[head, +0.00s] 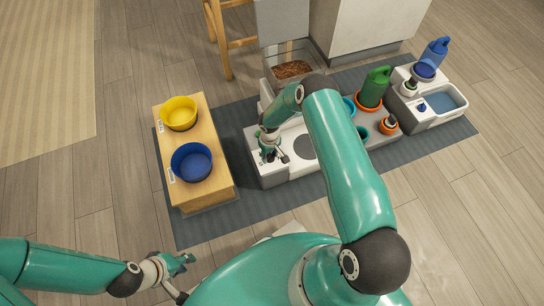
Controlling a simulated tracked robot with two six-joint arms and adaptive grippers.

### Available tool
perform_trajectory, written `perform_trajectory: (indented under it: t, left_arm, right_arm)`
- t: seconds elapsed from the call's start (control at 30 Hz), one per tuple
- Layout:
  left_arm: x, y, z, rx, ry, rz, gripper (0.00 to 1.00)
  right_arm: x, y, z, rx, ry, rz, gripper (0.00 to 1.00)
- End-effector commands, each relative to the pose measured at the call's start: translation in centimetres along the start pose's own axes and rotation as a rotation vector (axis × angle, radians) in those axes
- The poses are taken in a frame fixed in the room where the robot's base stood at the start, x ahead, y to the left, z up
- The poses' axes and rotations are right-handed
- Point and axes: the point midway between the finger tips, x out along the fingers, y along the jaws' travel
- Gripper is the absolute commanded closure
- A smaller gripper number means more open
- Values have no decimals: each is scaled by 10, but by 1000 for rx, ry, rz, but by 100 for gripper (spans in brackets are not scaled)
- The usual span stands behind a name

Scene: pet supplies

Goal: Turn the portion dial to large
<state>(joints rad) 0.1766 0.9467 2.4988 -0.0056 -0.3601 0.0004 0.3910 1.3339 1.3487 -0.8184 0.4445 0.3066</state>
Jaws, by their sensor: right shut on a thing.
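The feeder is a white and grey unit (272,179) on the mat, with a clear hopper of brown kibble (292,70) behind it. My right gripper (271,156) reaches down onto the feeder's left end. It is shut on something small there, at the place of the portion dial. The gripper hides the dial, so its pointer and setting cannot be read. My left gripper (184,263) is at the lower left, away from the feeder, with its fingers apart and empty.
A wooden stand (207,194) left of the feeder holds a yellow bowl (179,113) and a blue bowl (192,162). A green bottle (374,87), a blue bottle (433,53) and a water basin (442,103) stand to the right. A grey mat (232,150) lies beneath.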

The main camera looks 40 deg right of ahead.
Motion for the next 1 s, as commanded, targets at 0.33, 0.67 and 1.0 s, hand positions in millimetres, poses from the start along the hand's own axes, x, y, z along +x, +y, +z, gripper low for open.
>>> perform_trajectory:
  t: [0.33, 0.67, 1.0]
  left_arm:
    - [23, -8, 0, 0, 0, 0, 69]
    - [29, -11, 0, 0, 0, 0, 69]
    - [30, -11, 0, 0, 0, 0, 69]
  right_arm:
    - [4, 1, 7, -273, -19, -2, 93]
    - [3, 0, 7, -398, -19, -5, 93]
    - [2, 0, 7, -416, -20, -6, 93]
